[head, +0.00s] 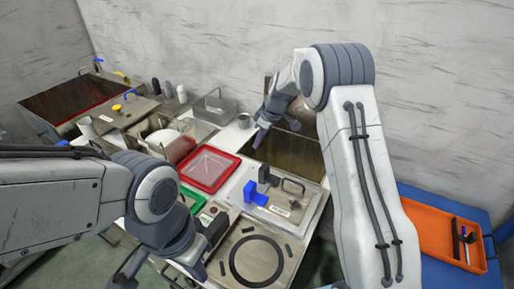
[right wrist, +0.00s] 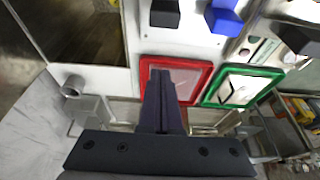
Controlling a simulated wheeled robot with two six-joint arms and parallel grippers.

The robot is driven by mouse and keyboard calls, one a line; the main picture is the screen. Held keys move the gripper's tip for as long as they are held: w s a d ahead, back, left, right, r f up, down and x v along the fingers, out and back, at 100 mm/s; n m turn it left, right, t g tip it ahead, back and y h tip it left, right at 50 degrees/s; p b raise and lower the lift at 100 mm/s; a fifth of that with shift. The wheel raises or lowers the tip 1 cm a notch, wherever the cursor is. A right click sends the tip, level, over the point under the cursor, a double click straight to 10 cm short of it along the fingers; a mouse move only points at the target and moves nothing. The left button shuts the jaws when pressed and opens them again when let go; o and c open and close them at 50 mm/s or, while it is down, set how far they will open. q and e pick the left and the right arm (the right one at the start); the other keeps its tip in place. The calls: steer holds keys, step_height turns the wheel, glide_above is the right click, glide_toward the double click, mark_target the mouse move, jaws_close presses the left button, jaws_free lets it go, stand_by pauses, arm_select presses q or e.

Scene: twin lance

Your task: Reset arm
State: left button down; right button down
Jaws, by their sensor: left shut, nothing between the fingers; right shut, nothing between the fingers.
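My left arm comes in from the left in the head view, and its gripper (head: 199,270) points down in front of the grey panel with a black ring. It is shut and empty; the arm partly hides it. My right arm comes down from the upper right, bent at its elbow. Its gripper (head: 259,138) hangs above the worktop by the open basin, shut and empty. In the right wrist view the right gripper (right wrist: 162,78) shows its two dark fingers together, overlapping the red-framed tray in the picture.
A red tray (head: 207,169) lies mid-worktop, with a green-framed tray (right wrist: 242,88) beside it. A blue block (head: 255,195) sits on a pale lid. The ring panel (head: 284,241) is at the front. An open basin (head: 287,150) lies behind. An orange tray (head: 437,231) stands right.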

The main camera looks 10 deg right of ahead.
steer(key=shift+r, duration=0.1)
stand_by(0.3)
steer(key=s+a+r+g, duration=0.1)
steer(key=s+a+r, duration=0.25)
steer(key=s, duration=0.25)
steer(key=s+a+r+m, duration=0.1)
steer(key=s+a+r, duration=0.1)
steer(key=s+a, duration=0.35)
steer(key=s+a+r+g, duration=0.1)
steer(key=s+a+r, duration=0.1)
steer(key=s+a, duration=0.3)
steer(key=s+d+h, duration=0.1)
steer(key=s, duration=1.1)
steer(key=s+d+m, duration=0.1)
steer(key=s+d, duration=0.1)
steer(key=s, duration=1.1)
steer(key=shift+s+d+r+m+g+h, duration=0.25)
steer(key=shift+d+m+g+h, duration=0.05)
steer(key=shift+h, duration=0.1)
